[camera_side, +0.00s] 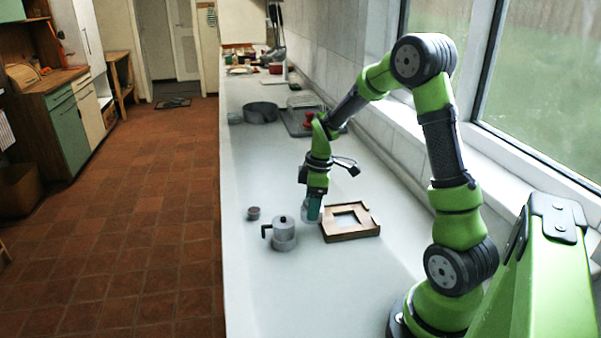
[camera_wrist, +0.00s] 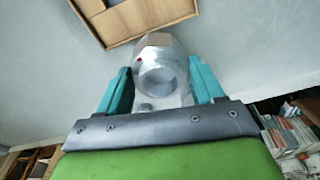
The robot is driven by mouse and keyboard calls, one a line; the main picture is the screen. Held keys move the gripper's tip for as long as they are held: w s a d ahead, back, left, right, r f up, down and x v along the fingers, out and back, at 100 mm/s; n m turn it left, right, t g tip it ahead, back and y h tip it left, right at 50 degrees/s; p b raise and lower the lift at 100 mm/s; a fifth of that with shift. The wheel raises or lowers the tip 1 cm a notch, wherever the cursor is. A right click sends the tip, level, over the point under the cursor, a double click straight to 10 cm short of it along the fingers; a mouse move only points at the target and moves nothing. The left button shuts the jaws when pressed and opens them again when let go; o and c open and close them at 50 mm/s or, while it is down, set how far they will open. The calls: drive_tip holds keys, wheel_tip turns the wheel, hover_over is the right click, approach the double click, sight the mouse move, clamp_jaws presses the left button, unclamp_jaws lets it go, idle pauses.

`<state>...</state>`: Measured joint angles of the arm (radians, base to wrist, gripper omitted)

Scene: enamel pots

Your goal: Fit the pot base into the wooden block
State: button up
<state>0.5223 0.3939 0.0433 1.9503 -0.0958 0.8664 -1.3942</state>
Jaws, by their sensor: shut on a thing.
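My gripper (camera_side: 313,212) points down over the counter, just left of the wooden block. In the wrist view its two teal fingers (camera_wrist: 157,88) are shut on the pot base (camera_wrist: 160,47), a silvery faceted metal piece with a round opening facing the camera. In the side view the pot base is mostly hidden behind the fingers. The wooden block (camera_side: 350,233) is a light brown frame with a squared recess, lying flat on the counter. Part of the block (camera_wrist: 152,15) also shows at the top of the wrist view, close beyond the pot base. I cannot tell whether they touch.
A grey pot with a lid and black handle (camera_side: 284,235) stands left of the block, with a small round cup (camera_side: 254,213) behind it. A large round pan (camera_side: 261,112) and a tray (camera_side: 300,122) lie farther back. The counter (camera_side: 300,290) in front is clear.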

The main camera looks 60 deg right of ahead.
sight(319, 219)
drive_tip(key=s, duration=0.1)
drive_tip(key=s+a, duration=0.1)
drive_tip(key=s, duration=0.1)
drive_tip(key=shift+r, duration=0.2)
drive_tip(key=s+d+r+m, duration=0.2)
drive_tip(key=s+d+m, duration=0.2)
drive_tip(key=d, duration=0.4)
drive_tip(key=shift+m+h, duration=0.3)
drive_tip(key=shift+m, duration=0.1)
drive_tip(key=shift+w+d+f, duration=0.15)
drive_tip(key=shift+f, duration=1.85)
drive_tip(key=shift+f, duration=1.05)
drive_tip(key=o, duration=1.3)
drive_tip(key=shift+o, duration=0.2)
drive_tip(key=shift+r, duration=0.15)
